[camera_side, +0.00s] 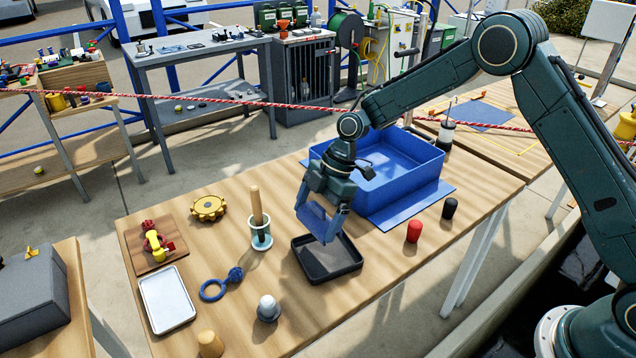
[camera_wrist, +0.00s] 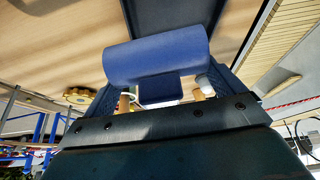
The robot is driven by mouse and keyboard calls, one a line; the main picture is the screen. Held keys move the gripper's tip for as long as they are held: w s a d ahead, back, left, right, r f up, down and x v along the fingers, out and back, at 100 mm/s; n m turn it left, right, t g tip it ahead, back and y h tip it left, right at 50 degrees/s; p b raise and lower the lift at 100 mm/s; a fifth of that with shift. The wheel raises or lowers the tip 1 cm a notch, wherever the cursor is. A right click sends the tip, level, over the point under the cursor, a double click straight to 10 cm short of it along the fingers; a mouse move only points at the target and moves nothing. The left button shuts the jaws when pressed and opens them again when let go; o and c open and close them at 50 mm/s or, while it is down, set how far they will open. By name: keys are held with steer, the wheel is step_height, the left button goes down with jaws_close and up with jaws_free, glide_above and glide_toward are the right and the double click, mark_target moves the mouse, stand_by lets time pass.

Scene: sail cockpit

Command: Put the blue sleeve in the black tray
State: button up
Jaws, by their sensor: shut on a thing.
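My gripper (camera_side: 321,220) is shut on the blue sleeve (camera_side: 317,217), a smooth blue cylinder. The sleeve also shows in the wrist view (camera_wrist: 155,55), lying crosswise between the fingers. In the side view my gripper holds it above the black tray (camera_side: 345,268), over the tray's back part. The tray is shallow and its visible floor is empty; part of it is hidden behind the gripper and sleeve. In the wrist view a dark panel (camera_wrist: 165,15), likely the tray, shows beyond the sleeve.
A blue bin (camera_side: 415,165) on a blue mat stands behind my gripper. Red (camera_side: 414,232) and black (camera_side: 450,208) cylinders stand to the right. A peg stand (camera_side: 260,232), a blue ring (camera_side: 213,291) and a white tray (camera_side: 167,302) are to the left. A white-topped knob (camera_side: 268,308) stands in front.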

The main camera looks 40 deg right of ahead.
steer(key=shift+f, duration=2)
steer(key=shift+f, duration=0.2)
steer(key=o, duration=0.9)
steer(key=shift+r, duration=0.1)
steer(key=shift+r, duration=0.2)
steer(key=v, duration=1.2)
